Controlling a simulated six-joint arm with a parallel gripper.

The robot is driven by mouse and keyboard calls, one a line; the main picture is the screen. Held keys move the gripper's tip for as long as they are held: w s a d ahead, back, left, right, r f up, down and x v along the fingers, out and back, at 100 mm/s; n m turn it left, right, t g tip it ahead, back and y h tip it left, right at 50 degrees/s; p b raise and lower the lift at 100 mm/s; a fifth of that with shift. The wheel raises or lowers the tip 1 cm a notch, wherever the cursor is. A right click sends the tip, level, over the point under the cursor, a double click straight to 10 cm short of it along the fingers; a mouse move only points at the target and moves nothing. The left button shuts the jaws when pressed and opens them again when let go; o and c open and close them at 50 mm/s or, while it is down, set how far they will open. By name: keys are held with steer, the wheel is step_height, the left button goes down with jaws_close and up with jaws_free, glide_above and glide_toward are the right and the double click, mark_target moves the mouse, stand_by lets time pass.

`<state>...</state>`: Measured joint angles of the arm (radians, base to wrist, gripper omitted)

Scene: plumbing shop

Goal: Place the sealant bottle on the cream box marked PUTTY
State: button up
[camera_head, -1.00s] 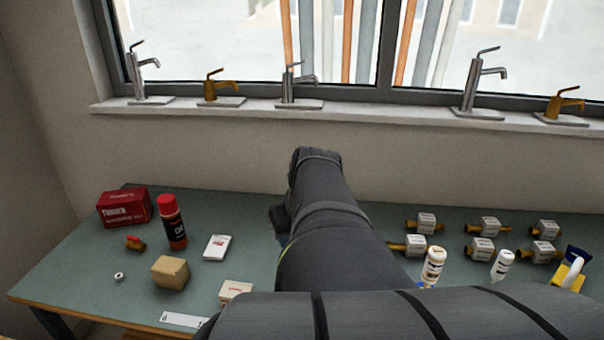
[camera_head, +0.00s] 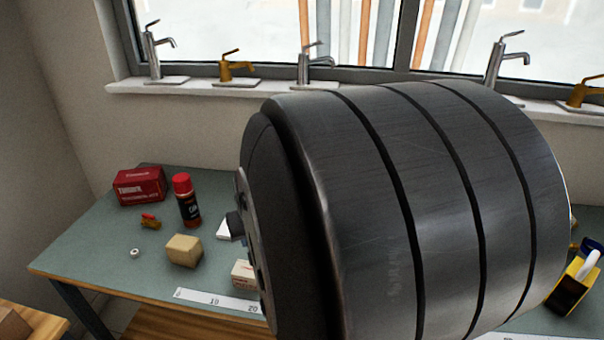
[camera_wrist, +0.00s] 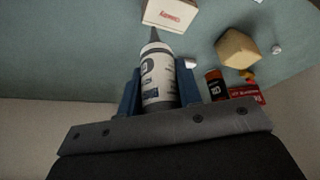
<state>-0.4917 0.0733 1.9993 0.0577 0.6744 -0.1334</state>
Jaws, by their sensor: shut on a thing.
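The sealant bottle (camera_wrist: 158,82), white with a dark label and a grey pointed nozzle, is held between the blue fingers of my gripper (camera_wrist: 158,75) in the wrist view. Its nozzle points toward a cream box with red print (camera_wrist: 170,14), which lies apart from it beyond the tip. In the head view a small cream box (camera_head: 242,273) with faint print stands left of my arm, partly covered by it. I cannot read PUTTY on it.
A plain tan block (camera_head: 184,250), a red-capped can (camera_head: 187,201), a red box (camera_head: 140,186), a brass valve (camera_head: 150,221) and a white ring (camera_head: 135,253) stand on the green bench (camera_head: 80,252). A ruler (camera_head: 217,301) lies at its front edge. Taps line the sill.

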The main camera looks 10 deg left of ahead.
steer(key=shift+f, duration=1.6)
steer(key=shift+f, duration=0.1)
steer(key=o, duration=1)
steer(key=v, duration=1.2)
steer(key=x, duration=1.2)
